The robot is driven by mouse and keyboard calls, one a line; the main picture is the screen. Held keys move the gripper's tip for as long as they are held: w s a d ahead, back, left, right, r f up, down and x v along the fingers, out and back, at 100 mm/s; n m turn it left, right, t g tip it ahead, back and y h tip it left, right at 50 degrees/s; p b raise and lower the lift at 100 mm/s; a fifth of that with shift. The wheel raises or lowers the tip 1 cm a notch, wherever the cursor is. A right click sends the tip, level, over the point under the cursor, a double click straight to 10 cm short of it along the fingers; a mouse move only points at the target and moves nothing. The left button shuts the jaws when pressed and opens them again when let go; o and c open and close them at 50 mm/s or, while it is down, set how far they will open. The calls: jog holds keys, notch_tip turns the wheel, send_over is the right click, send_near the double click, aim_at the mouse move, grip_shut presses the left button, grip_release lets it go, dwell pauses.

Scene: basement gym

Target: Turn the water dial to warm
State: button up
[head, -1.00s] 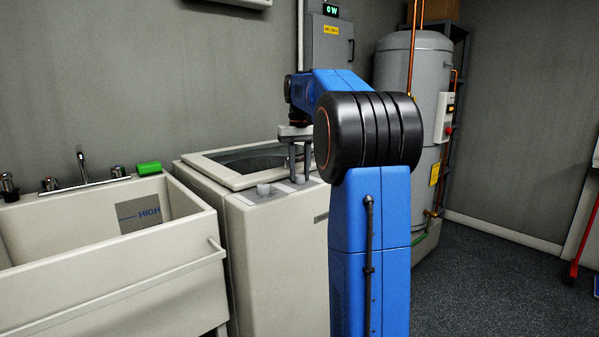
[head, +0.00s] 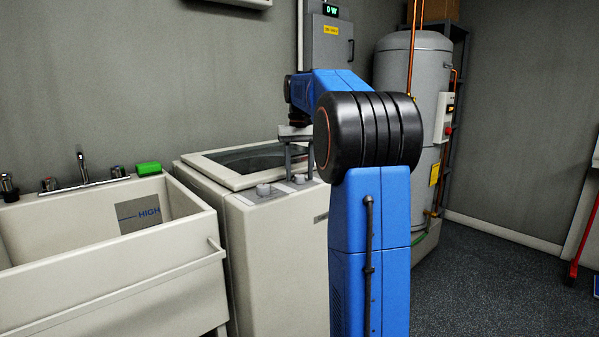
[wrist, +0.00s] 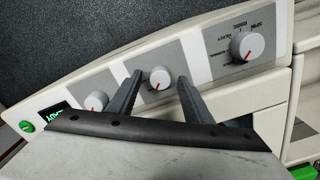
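The washing machine's panel carries three pale round dials. In the wrist view the middle dial (wrist: 160,78) sits between the fingers of my gripper (wrist: 160,88), with gaps on both sides. Its small red mark points to the lower left. A similar dial (wrist: 96,101) is to the left, and a larger cycle dial (wrist: 247,45) with printed words is to the right. I cannot read any label by the two smaller dials, so I cannot tell which is the water dial. In the head view my gripper (head: 298,163) points down over the panel on the washing machine (head: 265,235).
A green-lit display (wrist: 55,112) and green button (wrist: 27,126) are at the panel's left end in the wrist view. A sink (head: 110,270) with a green sponge (head: 149,168) stands left of the machine. A grey tank (head: 405,90) stands behind my arm.

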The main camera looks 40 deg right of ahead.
aim_at(299, 175)
jog(key=shift+r, duration=0.15)
notch_tip(299, 175, up, 17)
dwell(0.6)
dwell(0.5)
jog(key=s+a+f+n+t, duration=0.1)
jog(key=s+a+f, duration=0.5)
jog(key=a, duration=0.4)
jog(key=s+a+f+n+t, duration=0.1)
jog(key=s+a+f+n, duration=0.1)
jog(key=s+a+f, duration=0.55)
jog(key=s+a+f+n+t, duration=0.1)
jog(key=s+a+f, duration=0.7)
jog(key=f, duration=0.2)
jog(key=shift+s+a+t, duration=0.2)
jog(key=shift+a+t, duration=0.1)
jog(key=shift+n+t, duration=0.6)
jog(key=shift+n, duration=0.2)
jog(key=s+a+f, duration=0.1)
jog(key=s+f, duration=0.2)
jog(key=f, duration=0.1)
jog(key=s+a+f, duration=0.1)
jog(key=s+f, duration=0.2)
jog(key=f, duration=0.2)
jog(key=s+a+f, duration=0.1)
jog(key=s+f, duration=0.2)
jog(key=f, duration=0.2)
jog(key=shift+s+a, duration=0.1)
jog(key=shift+a, duration=0.3)
jog(key=shift+c, duration=0.3)
